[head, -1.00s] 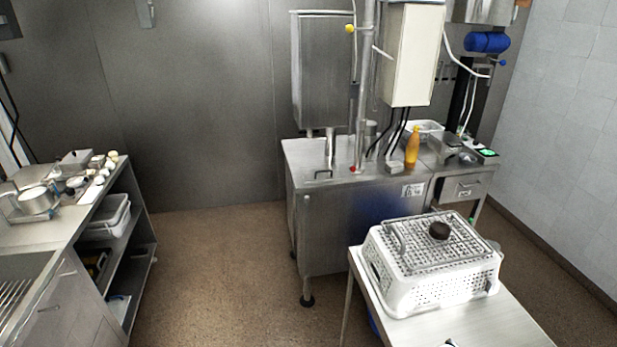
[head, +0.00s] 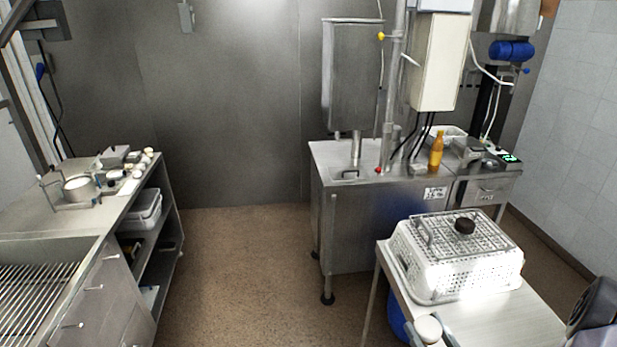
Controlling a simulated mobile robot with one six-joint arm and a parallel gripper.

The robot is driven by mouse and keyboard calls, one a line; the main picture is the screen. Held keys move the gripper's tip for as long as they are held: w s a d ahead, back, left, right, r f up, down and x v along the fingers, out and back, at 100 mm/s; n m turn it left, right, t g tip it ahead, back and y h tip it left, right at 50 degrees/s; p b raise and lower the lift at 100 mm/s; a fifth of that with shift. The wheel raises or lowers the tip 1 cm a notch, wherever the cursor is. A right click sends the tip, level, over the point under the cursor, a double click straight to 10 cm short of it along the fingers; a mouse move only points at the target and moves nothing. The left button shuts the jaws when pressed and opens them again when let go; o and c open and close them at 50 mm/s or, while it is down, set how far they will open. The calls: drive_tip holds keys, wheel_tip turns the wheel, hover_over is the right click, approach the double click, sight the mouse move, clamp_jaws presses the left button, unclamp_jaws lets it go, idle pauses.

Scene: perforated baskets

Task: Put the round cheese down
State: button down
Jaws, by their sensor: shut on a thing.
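A pale round cheese (head: 428,327) shows at the bottom edge of the head view, over the near left corner of the steel table. My gripper (head: 430,330) is shut on it, with a grey finger on each side. Whether the cheese touches the tabletop cannot be told. An upturned-looking white perforated basket (head: 455,282) stands on the table behind it, with a grid on top. A dark round piece (head: 465,226) lies on that grid.
The steel table (head: 510,318) has bare room to the right of the cheese. A blue bin (head: 398,318) is below its left edge. A steel counter (head: 95,215) with small dishes is at left, and a machine cabinet (head: 365,235) behind. Open floor lies between.

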drive_tip(key=w+a+r+m+h, duration=0.3)
drive_tip(key=w+a+r+h, duration=0.2)
drive_tip(key=w+a+r, duration=1)
wheel_tip(320, 180, down, 17)
drive_tip(key=w+d+b, duration=0.1)
drive_tip(key=b, duration=1.4)
drive_tip(key=shift+w+d+t, duration=0.15)
drive_tip(key=shift+d+t, duration=0.1)
drive_tip(key=shift+t, duration=0.05)
